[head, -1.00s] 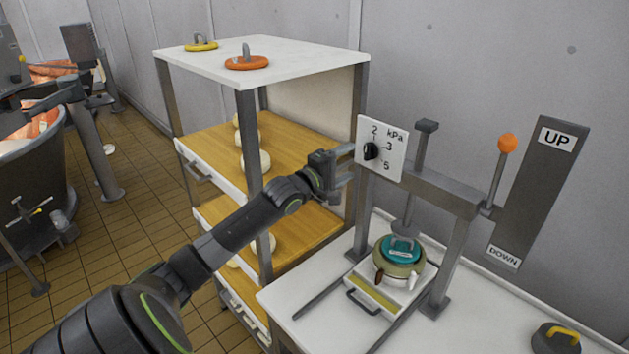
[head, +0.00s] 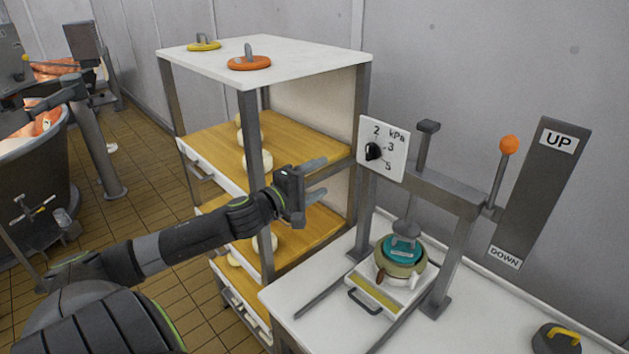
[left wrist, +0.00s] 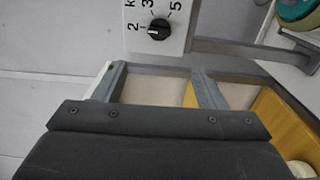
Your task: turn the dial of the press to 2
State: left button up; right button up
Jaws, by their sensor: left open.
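The press (head: 425,185) stands on the white table at the right. Its white dial plate (head: 397,170) reads 2, 3, 5 and kPa. The black dial knob (head: 373,151) sits on the plate; in the left wrist view the knob (left wrist: 158,29) has a pale mark on the side facing the 2. My left gripper (head: 325,177) is open and empty, left of the plate and slightly lower, apart from the knob. In the left wrist view its two fingers (left wrist: 160,80) are spread below the knob. My right gripper is not in view.
A shelf rack (head: 310,65) with round pale cheeses stands behind my left gripper. The press holds a pot with a teal lid (head: 402,246) under its plunger. An orange-knobbed lever (head: 508,145) stands beside an UP/DOWN plate (head: 542,190). A yellow-handled weight (head: 556,338) lies at the right.

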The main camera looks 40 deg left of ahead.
pick_arm(q)
jog(key=shift+s, duration=0.4)
dwell(0.4)
